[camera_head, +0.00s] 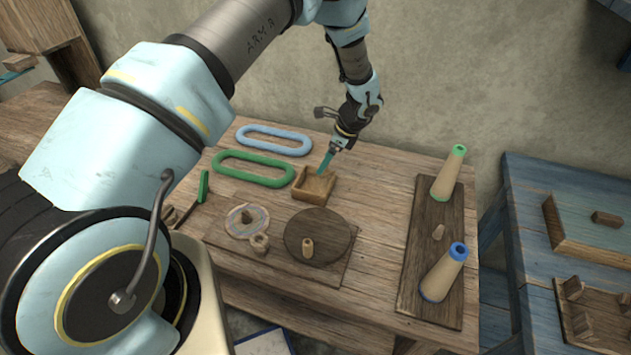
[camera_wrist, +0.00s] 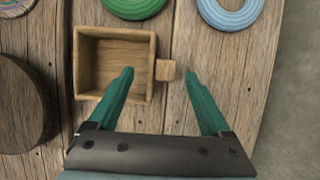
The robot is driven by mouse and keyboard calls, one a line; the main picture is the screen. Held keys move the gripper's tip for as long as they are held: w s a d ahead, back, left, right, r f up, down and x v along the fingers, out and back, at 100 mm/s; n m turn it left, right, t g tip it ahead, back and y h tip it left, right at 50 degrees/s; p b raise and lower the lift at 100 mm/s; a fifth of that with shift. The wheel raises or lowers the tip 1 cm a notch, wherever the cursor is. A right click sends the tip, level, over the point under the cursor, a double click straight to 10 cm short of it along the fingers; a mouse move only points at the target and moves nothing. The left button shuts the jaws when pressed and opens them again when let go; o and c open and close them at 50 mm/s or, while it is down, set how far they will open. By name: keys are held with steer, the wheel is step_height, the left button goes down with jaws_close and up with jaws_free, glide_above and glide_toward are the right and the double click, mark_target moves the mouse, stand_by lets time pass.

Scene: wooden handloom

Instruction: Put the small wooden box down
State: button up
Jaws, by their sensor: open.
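The small wooden box (camera_head: 315,188) is a square, open-topped tray resting upright on the wooden table, and it looks empty. In the wrist view the box (camera_wrist: 88,66) lies left of centre, with a small wooden knob (camera_wrist: 165,70) on its right side. My gripper (camera_head: 328,160) is just above the box's back edge in the head view. In the wrist view my gripper (camera_wrist: 168,78) has its two teal fingers spread wide, one on each side of the knob. The fingers appear clear of the knob. Nothing is held between them.
A green ring (camera_head: 253,168) and a blue ring (camera_head: 274,139) lie left of and behind the box. A dark round disc (camera_head: 330,240) and a patterned disc (camera_head: 245,221) are in front. Two cones (camera_head: 449,173) (camera_head: 444,272) stand on a dark board at right. Bare tabletop lies right of the box.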

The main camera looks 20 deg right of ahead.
mark_target(316, 181)
steer(key=shift+p+x, duration=0.75)
steer(key=shift+x, duration=1.2)
steer(key=shift+w, duration=0.1)
jaws_close()
